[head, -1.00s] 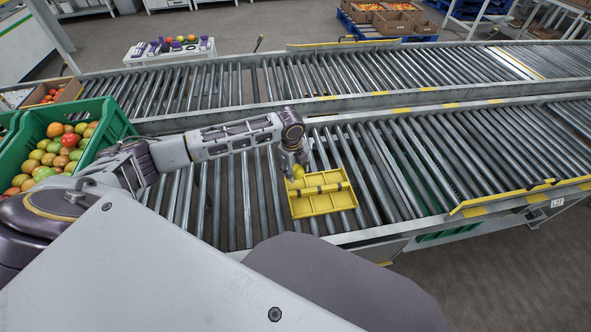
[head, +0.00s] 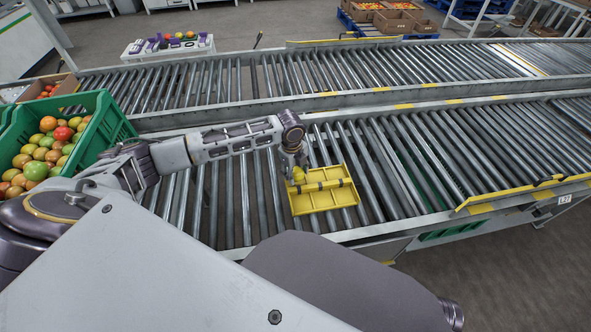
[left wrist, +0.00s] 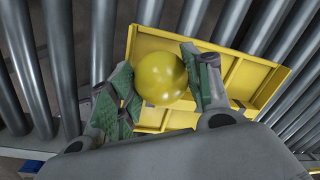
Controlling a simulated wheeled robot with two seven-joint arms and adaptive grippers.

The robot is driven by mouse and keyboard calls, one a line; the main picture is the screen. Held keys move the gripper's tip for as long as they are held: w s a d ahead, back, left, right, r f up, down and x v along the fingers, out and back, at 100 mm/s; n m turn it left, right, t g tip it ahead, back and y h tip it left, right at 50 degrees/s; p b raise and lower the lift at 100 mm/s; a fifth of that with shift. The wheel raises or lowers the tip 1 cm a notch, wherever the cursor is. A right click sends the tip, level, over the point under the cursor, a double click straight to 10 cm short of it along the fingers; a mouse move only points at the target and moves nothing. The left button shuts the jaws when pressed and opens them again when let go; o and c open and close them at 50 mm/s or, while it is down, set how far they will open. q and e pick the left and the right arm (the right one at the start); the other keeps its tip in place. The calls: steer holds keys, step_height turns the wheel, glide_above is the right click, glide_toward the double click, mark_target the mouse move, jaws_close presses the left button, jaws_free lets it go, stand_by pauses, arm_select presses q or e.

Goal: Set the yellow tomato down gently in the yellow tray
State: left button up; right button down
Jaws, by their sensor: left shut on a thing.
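The yellow tomato (left wrist: 161,78) is held between the two green-padded fingers of my left gripper (left wrist: 160,88). In the head view the tomato (head: 298,175) shows small below my left gripper (head: 295,168), at the upper left edge of the yellow tray (head: 325,199). In the left wrist view the yellow tray (left wrist: 247,72) lies behind and below the tomato, with dividers inside. The tomato overlaps the tray's left part in that view; I cannot tell whether it touches the tray. My right gripper is not in view.
The tray rests on a roller conveyor (head: 440,155). A green crate (head: 113,121) heaped with tomatoes stands at the left. A second conveyor (head: 200,80) runs behind. A white table (head: 168,51) with several small items stands beyond it. The rollers right of the tray are clear.

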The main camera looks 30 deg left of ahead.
arm_select(q)
steer(key=shift+f, duration=0.55)
steer(key=shift+s+f, duration=0.1)
steer(key=shift+s, duration=0.05)
steer(key=o, duration=0.8)
steer(key=c, duration=0.3)
steer(key=shift+r, duration=0.2)
